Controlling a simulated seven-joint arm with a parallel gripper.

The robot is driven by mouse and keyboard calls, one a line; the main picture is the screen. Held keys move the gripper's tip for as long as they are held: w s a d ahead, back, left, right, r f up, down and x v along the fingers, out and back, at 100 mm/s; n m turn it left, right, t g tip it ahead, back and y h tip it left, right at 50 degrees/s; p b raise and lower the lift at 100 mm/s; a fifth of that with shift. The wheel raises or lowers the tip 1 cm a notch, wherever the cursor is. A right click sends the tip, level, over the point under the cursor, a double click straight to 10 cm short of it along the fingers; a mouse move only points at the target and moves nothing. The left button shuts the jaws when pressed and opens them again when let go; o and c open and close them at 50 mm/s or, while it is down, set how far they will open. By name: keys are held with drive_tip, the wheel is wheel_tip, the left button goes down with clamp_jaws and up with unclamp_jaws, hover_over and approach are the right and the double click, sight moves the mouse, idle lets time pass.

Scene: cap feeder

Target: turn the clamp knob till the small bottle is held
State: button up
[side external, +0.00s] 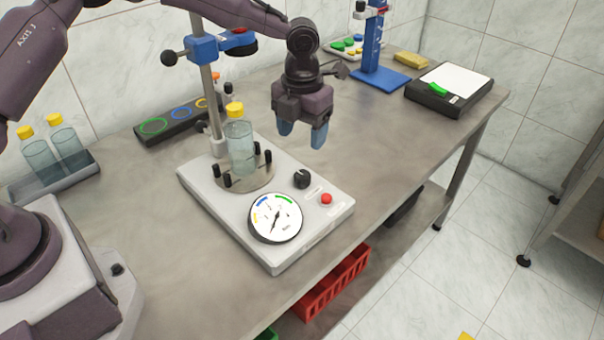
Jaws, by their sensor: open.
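A small clear bottle (241,147) with a yellow cap stands upright on a round plate (258,180) among black pegs. I cannot tell whether the pegs touch it. A black knob (302,179), which looks like the clamp knob, sits on the white base of the tester (325,206), right of the plate. My gripper (303,133) is open, with blue fingertips pointing down. It appears above the knob in the picture, apart from it, with nothing between the fingers.
A post with a blue bracket (205,48) rises behind the bottle. The base carries a dial (275,218) and a red button (326,198). Two capped bottles stand in a tray (55,183) at left. A blue stand (381,77) and black scale (449,90) are at back right.

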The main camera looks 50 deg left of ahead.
sight(302, 174)
wheel_tip(302, 174, down, 11)
drive_tip(key=shift+f, duration=0.1)
idle(0.3)
drive_tip(key=c, duration=0.9)
